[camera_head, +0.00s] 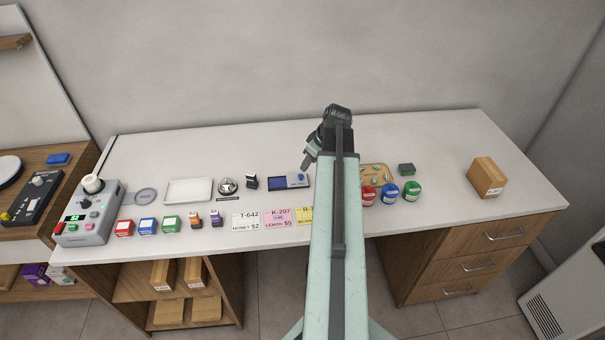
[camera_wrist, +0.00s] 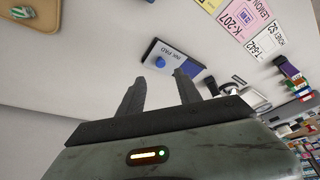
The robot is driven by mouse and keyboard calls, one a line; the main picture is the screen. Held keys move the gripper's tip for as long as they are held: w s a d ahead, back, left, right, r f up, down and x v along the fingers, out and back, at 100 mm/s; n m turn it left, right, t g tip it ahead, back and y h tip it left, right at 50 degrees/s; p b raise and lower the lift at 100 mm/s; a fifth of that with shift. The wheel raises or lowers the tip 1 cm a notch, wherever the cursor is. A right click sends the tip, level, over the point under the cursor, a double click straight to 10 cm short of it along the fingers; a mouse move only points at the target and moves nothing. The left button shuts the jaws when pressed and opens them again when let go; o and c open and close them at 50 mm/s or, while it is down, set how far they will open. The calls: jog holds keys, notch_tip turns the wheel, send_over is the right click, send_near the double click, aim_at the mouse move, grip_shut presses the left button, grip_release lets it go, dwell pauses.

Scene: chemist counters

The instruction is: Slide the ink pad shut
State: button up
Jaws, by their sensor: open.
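The ink pad (camera_head: 283,184) is a flat rectangular case on the counter, left of my arm. In the head view it has a dark blue part on the left and a paler part on the right with a blue knob. In the wrist view the ink pad (camera_wrist: 178,53) shows its "INK PAD" lettering and the round blue knob (camera_wrist: 160,62). My gripper (camera_wrist: 159,79) is open, with the knob showing between and beyond its fingertips. No contact is visible. In the head view my gripper (camera_head: 309,161) is over the pad's right end, partly hidden by my arm.
Price cards (camera_head: 279,218) lie in front of the pad. A black stamp (camera_head: 251,181), a bell (camera_head: 228,186) and a white tray (camera_head: 190,190) stand to its left. Red, blue and green jars (camera_head: 390,192) are right of my arm. The counter behind the pad is clear.

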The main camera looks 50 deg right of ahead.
aim_at(301, 175)
jog(key=b+x, duration=0.7)
jog(key=x, duration=0.1)
jog(key=shift+r, duration=0.1)
grip_shut()
dwell(1.3)
